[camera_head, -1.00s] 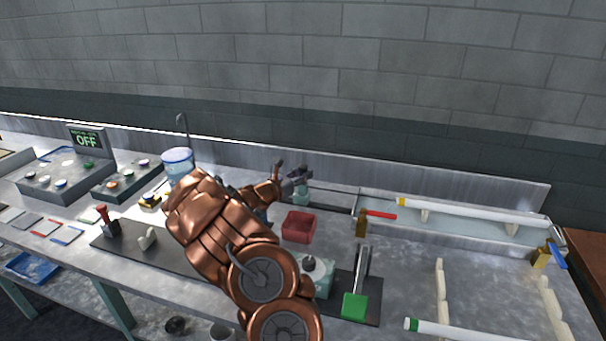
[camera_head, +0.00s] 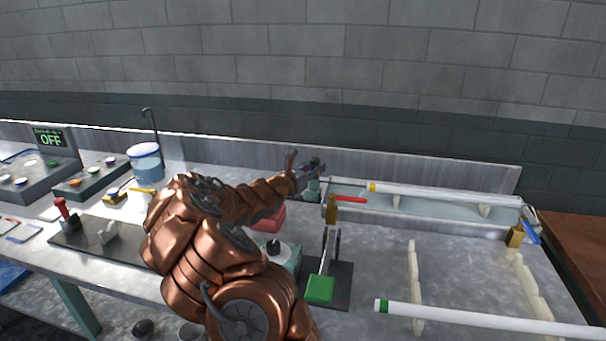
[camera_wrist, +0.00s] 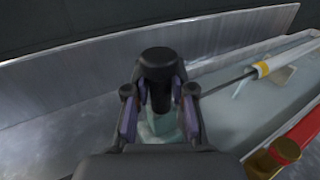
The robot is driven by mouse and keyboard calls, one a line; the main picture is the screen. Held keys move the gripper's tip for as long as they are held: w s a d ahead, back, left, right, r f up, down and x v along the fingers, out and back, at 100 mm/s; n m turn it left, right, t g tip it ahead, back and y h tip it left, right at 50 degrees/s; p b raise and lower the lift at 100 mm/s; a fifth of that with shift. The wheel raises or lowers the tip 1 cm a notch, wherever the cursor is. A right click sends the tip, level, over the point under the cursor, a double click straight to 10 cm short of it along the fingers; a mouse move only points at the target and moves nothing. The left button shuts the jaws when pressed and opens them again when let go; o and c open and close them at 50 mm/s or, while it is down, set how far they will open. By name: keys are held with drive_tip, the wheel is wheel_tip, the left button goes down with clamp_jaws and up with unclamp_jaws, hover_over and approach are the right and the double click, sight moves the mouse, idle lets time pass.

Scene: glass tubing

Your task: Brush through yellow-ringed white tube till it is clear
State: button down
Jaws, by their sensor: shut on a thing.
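The yellow-ringed white tube (camera_head: 445,195) lies lengthwise over a long trough at the back of the bench. Its yellow ring (camera_wrist: 262,68) is at the end facing my gripper. My gripper (camera_head: 316,166) is left of that end, above the trough's left end. In the wrist view my gripper (camera_wrist: 160,112) is shut on the brush's teal handle (camera_wrist: 163,126), partly hidden between the fingers. A thin dark brush rod (camera_wrist: 228,83) runs from beside the handle to the tube's yellow-ringed mouth. The bristles are not visible, and I cannot tell how deep the rod goes.
A brass valve with a red lever (camera_head: 350,199) stands close at the trough's front left. A blue-levered valve (camera_head: 530,231) is at its right end. A green-ringed white tube (camera_head: 470,318) lies in front. A red bin (camera_head: 268,218) sits behind my arm.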

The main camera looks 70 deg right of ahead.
drive_tip(key=shift+s+r, duration=0.25)
drive_tip(key=shift+r, duration=0.45)
drive_tip(key=c, duration=1.2)
unclamp_jaws()
drive_tip(key=shift+o, duration=1)
drive_tip(key=shift+f, duration=0.35)
wheel_tip(320, 180, up, 10)
drive_tip(key=shift+r, duration=0.1)
